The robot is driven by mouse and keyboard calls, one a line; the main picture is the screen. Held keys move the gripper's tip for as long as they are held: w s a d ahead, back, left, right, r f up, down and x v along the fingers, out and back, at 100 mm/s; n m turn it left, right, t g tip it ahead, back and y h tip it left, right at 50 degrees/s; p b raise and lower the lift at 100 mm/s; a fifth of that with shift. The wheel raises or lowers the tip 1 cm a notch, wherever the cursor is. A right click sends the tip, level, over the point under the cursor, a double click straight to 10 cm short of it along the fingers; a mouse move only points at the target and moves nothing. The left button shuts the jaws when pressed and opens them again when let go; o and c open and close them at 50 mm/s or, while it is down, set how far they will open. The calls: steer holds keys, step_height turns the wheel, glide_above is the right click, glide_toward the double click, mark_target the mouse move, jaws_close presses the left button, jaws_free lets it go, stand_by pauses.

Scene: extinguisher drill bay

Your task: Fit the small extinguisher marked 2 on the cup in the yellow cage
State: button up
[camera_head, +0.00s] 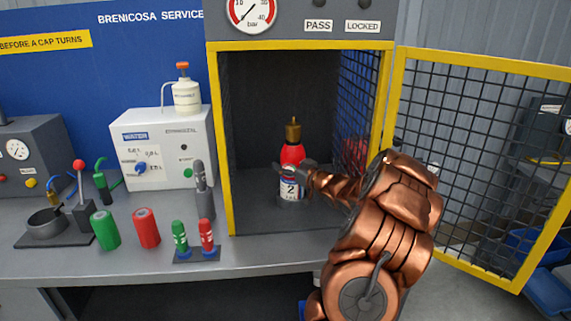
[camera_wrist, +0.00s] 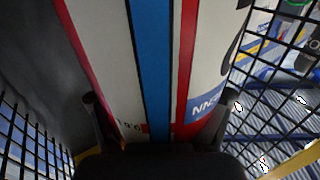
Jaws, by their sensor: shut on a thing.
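The small extinguisher marked 2 (camera_head: 292,157) is red with a brass top and a white label, and stands upright inside the yellow cage (camera_head: 226,150). My gripper (camera_head: 294,174) reaches in from the right and is shut on the extinguisher at its label. In the wrist view the extinguisher's white, blue and red label (camera_wrist: 155,70) fills the middle, between the two dark fingers (camera_wrist: 160,122). The cup is hidden; I cannot tell whether the extinguisher's base is on it or above it.
The mesh cage door (camera_head: 470,150) stands open to the right. A gauge panel (camera_head: 300,20) sits above the cage. On the bench at left are a white water unit (camera_head: 165,150), a green cylinder (camera_head: 105,229), a red cylinder (camera_head: 146,228) and a small stand (camera_head: 196,256).

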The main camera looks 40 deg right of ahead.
stand_by(0.4)
steer(key=o, duration=1.5)
steer(key=shift+o, duration=1.2)
steer(key=shift+f, duration=0.15)
steer(key=shift+s, duration=0.15)
steer(key=s, duration=1.1)
steer(key=shift+s+a, duration=0.4)
steer(key=shift+a, duration=0.1)
